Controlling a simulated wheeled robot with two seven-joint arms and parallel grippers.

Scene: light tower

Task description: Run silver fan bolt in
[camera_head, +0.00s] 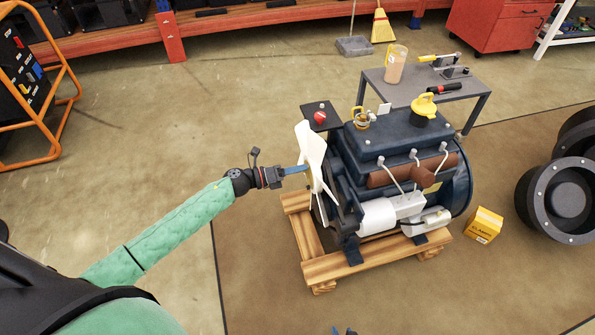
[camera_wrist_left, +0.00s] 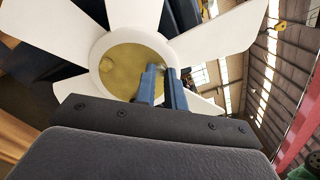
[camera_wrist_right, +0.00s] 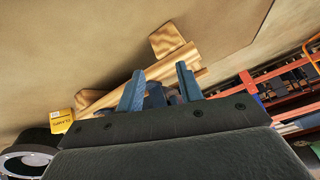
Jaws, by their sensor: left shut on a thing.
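A white fan (camera_head: 313,150) stands upright on the front of a dark blue engine (camera_head: 385,150). In the left wrist view the fan's hub is a brass-coloured disc (camera_wrist_left: 122,68) inside a white ring. My left gripper (camera_head: 302,168) points straight at the hub. Its blue fingers (camera_wrist_left: 161,68) are close together, shut on the silver fan bolt, of which only a small bright bit shows at the tips. I cannot tell how deep the bolt sits. My right gripper (camera_wrist_right: 160,72) is open and empty, low in front of the wooden pallet (camera_wrist_right: 170,40).
The engine rests on a wooden pallet (camera_head: 312,258). A grey side table (camera_head: 440,90) with a jar (camera_head: 396,66) stands behind it. A yellow box (camera_head: 483,224) and dark wheels (camera_head: 566,196) lie to the right. Floor left of the engine is clear.

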